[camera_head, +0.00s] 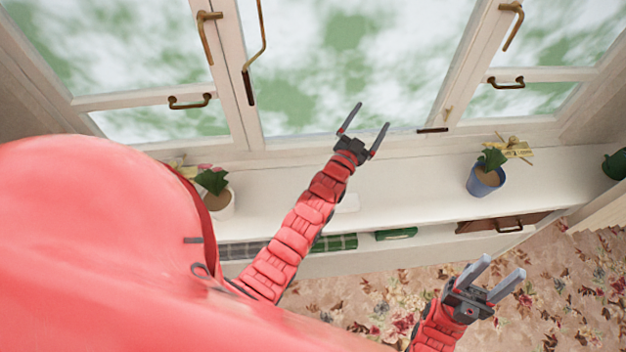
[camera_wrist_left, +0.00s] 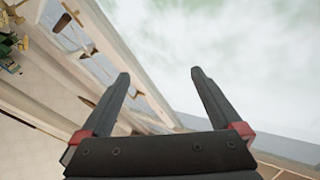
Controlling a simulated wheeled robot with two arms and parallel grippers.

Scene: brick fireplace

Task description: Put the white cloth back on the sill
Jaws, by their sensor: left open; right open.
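The white sill (camera_head: 410,190) runs below the windows in the head view. A small flat white patch (camera_head: 347,203) lies on it just right of my left forearm; it may be the white cloth, but it is too pale to tell. My left gripper (camera_head: 372,115) is open and empty, in front of the window glass above the sill. In the left wrist view its open fingers (camera_wrist_left: 160,73) have nothing between them. My right gripper (camera_head: 504,265) is open and empty, over the flowered carpet at lower right.
A blue pot with a plant (camera_head: 486,182) stands on the sill at right. A white pot with a plant (camera_head: 219,198) stands at left. Green books (camera_head: 395,234) lie on the shelf below. Window handles (camera_head: 507,83) stick out. The sill's middle right is clear.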

